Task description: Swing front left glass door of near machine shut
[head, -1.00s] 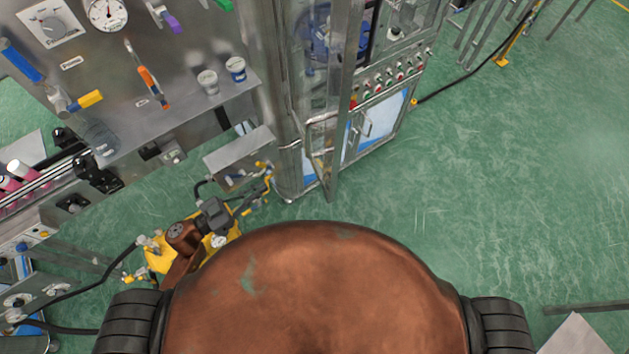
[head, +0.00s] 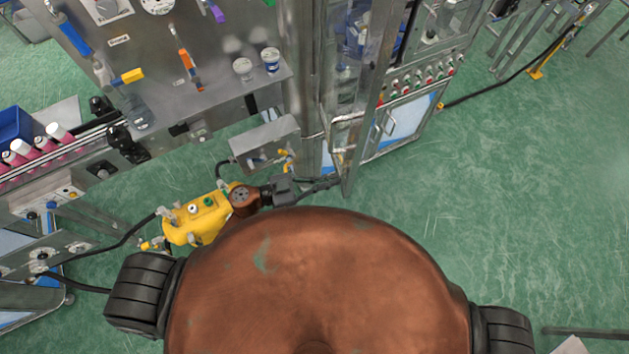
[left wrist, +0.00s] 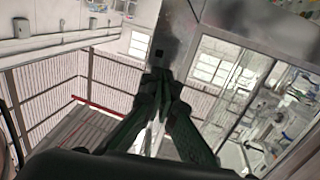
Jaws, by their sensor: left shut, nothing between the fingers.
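The near machine's front left glass door (head: 376,85) is a tall clear panel in a metal frame. It stands ajar, jutting out from the machine front in the head view. My left gripper (head: 334,183) is shut and empty at the door's lower end; I cannot tell whether it touches the frame. In the left wrist view its dark green fingers (left wrist: 158,88) meet in front of a metal post (left wrist: 178,35), with glass (left wrist: 245,85) to the right. My right gripper is out of view.
A yellow unit (head: 198,215) with a black hose stands left of my arm. A small metal box (head: 265,142) sits left of the door. A panel with red and green buttons (head: 425,78) is right of it. Green floor (head: 500,190) is open at right.

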